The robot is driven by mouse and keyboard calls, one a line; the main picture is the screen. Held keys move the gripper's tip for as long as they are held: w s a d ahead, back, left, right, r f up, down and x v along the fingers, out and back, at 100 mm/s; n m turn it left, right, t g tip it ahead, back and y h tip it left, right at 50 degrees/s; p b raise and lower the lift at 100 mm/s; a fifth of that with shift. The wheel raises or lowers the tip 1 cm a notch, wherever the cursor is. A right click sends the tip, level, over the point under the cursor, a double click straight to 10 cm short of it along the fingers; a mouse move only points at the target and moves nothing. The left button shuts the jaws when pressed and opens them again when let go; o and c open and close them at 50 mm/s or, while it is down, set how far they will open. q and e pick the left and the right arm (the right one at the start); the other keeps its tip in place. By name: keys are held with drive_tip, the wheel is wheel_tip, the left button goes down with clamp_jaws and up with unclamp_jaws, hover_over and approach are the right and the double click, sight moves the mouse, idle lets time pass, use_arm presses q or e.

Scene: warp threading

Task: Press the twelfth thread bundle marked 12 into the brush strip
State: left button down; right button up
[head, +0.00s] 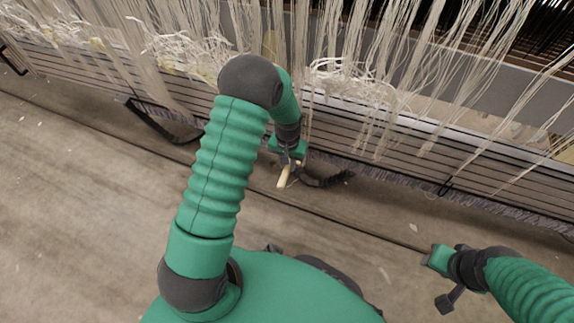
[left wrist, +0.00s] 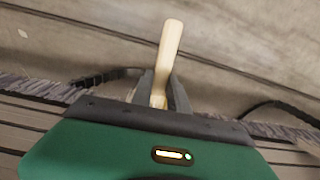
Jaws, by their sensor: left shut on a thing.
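My left gripper (head: 288,166) is shut on a pale wooden handle-like piece (head: 284,177), which points down toward the floor. In the left wrist view the same piece (left wrist: 168,48) stands out from between the dark fingers. The grey bristly brush strip (head: 400,178) runs along the lower edge of the slatted loom front; part of it also shows in the left wrist view (left wrist: 35,87). The gripper is beside the strip. Pale thread bundles (head: 385,110) hang over the slats. No number 12 can be read. My right gripper (head: 437,258) is over the floor at right, its jaws unclear.
The slatted loom front (head: 440,155) crosses the view, with loose white thread tangles (head: 345,75) above it. A dark strap (head: 326,180) hangs by my left gripper, and a black bracket (head: 160,122) is farther left. The concrete floor (head: 80,210) is mostly bare.

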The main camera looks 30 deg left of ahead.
use_arm(q)
drive_tip(key=shift+w, duration=0.25)
drive_tip(key=shift+w+a+p, duration=0.1)
drive_tip(key=shift+w+p, duration=0.1)
drive_tip(key=shift+p, duration=0.1)
idle(1.0)
drive_tip(key=shift+s+r, duration=0.1)
drive_tip(key=shift+s, duration=0.05)
drive_tip(key=s+d+p, duration=0.2)
drive_tip(key=s+p, duration=0.2)
drive_tip(key=s, duration=0.5)
drive_tip(key=shift+s+d+p, duration=0.2)
drive_tip(key=shift+s+p, duration=0.15)
